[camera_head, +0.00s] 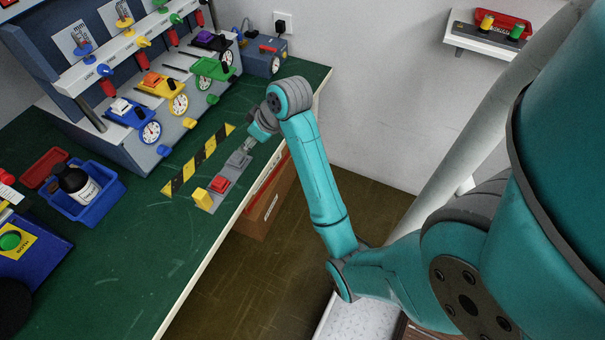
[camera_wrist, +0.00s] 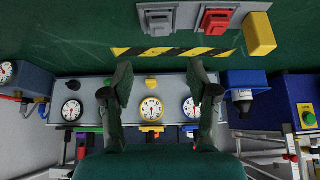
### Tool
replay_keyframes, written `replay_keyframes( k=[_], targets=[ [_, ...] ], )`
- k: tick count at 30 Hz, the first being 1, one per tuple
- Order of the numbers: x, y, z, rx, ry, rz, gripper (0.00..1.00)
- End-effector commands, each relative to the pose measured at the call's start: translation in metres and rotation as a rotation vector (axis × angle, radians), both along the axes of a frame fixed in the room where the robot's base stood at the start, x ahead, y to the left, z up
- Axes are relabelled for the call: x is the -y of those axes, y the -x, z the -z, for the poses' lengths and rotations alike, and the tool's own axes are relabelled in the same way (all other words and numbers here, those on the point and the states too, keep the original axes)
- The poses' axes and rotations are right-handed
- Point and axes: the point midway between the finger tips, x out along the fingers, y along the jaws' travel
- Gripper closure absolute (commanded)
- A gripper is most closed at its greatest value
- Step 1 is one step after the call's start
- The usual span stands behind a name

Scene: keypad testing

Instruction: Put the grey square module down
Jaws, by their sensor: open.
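A grey square module (camera_wrist: 157,18) with a pale raised centre lies on the green bench, beside a grey piece with a red square button (camera_wrist: 215,20). In the head view the grey module (camera_head: 236,161) lies near the bench's front edge, behind the red-buttoned piece (camera_head: 219,185), its far end partly covered by my gripper. My gripper (camera_wrist: 160,65) is open, with nothing between its two fingers. In the head view my gripper (camera_head: 252,140) is low over the bench, close to the module's far end. I cannot tell if they touch.
A yellow block (camera_head: 202,197) stands at the near end of the grey row. A black-and-yellow striped strip (camera_head: 198,159) runs between the row and the test panel (camera_head: 140,150) with gauges and coloured modules. A blue bin (camera_head: 100,207) holds a dark bottle.

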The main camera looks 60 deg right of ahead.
Motion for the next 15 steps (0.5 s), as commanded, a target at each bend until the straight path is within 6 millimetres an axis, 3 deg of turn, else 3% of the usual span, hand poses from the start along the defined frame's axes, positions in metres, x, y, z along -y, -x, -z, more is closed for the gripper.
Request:
replay_keyframes(
  k=[5,15],
  targets=[
    [-0.010,0.002,0.012,0.011,-0.004,0.009,0.41],
    [-0.082,0.031,0.086,0.135,-0.005,0.093,0.41]
  ],
)
